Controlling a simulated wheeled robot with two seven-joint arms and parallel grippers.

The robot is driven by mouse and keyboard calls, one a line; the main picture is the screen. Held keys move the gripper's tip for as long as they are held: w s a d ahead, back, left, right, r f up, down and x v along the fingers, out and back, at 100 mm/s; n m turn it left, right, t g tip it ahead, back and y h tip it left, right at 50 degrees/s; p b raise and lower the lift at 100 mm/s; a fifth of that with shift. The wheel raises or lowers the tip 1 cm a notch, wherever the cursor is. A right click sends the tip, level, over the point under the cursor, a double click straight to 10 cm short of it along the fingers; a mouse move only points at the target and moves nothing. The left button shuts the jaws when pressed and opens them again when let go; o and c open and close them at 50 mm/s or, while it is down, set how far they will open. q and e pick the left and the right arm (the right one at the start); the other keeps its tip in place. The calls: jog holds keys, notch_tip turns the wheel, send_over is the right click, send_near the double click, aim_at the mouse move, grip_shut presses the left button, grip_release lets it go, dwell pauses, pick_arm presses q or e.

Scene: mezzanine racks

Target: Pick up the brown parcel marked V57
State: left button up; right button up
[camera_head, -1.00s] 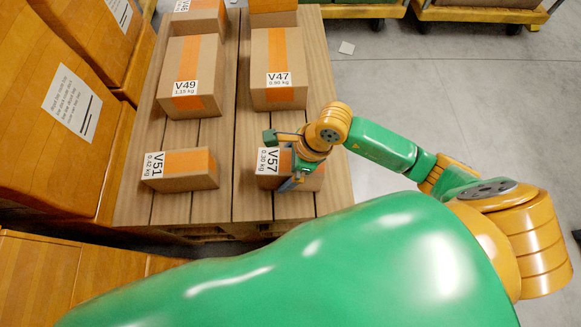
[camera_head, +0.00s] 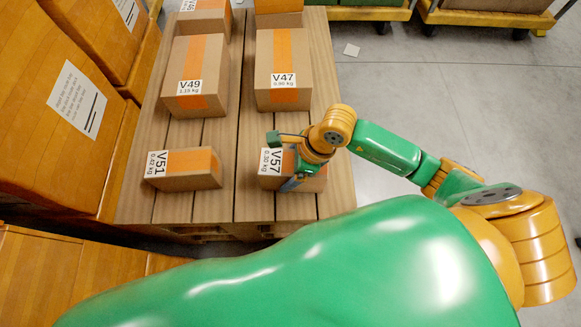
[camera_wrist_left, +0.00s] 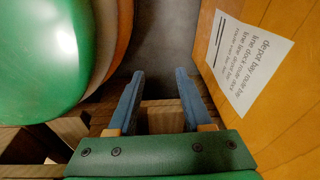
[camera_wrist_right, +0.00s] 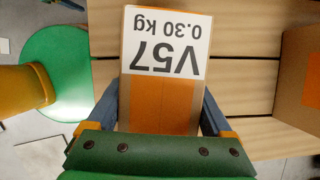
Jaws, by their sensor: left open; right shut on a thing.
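The brown parcel marked V57 (camera_head: 314,183) lies near the front edge of the wooden pallet, with an orange tape band and a white label reading V57, 0.30 kg. My right gripper (camera_head: 291,184) is over it with the fingers down its sides. In the right wrist view the parcel (camera_wrist_right: 158,105) sits between the two blue fingers, which are shut on it. I cannot tell whether it is clear of the boards. My left gripper (camera_wrist_left: 158,95) shows only in the left wrist view, open and empty, beside an orange surface with a paper sheet.
Parcel V51 (camera_head: 190,180) lies to the left on the pallet (camera_head: 254,130). Parcels V49 (camera_head: 196,65) and V47 (camera_head: 283,60) stand farther back. Orange crates (camera_head: 65,95) line the left side. Open grey floor (camera_head: 430,90) lies right of the pallet.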

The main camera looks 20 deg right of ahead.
aim_at(290, 164)
jog(key=r, duration=0.1)
jog(key=r+p, duration=0.1)
jog(key=r, duration=0.1)
jog(key=r+p, duration=0.1)
jog(key=r, duration=0.1)
jog(key=shift+s+d+r, duration=0.15)
jog(key=shift+s+d, duration=0.15)
jog(key=shift+s, duration=0.1)
jog(key=s+r, duration=0.1)
jog(key=s+d+r+p, duration=0.1)
jog(key=r, duration=0.1)
jog(key=s+d+r, duration=0.1)
jog(key=shift+s+r, duration=0.2)
pick_arm(q)
jog(key=s+d+r+p, duration=0.1)
jog(key=s+r+p, duration=0.2)
jog(key=r+p, duration=0.2)
jog(key=s+d+r+g+p, duration=0.1)
jog(key=s+r+p, duration=0.2)
jog(key=r, duration=0.3)
jog(key=shift+d+r+p, duration=0.15)
jog(key=shift+r+p, duration=0.25)
jog(key=shift+p, duration=0.5)
pick_arm(e)
jog(key=s+d+r, duration=0.3)
jog(key=s+d, duration=0.1)
jog(key=s, duration=0.3)
jog(key=shift+s+r, duration=0.35)
jog(key=shift+s, duration=0.05)
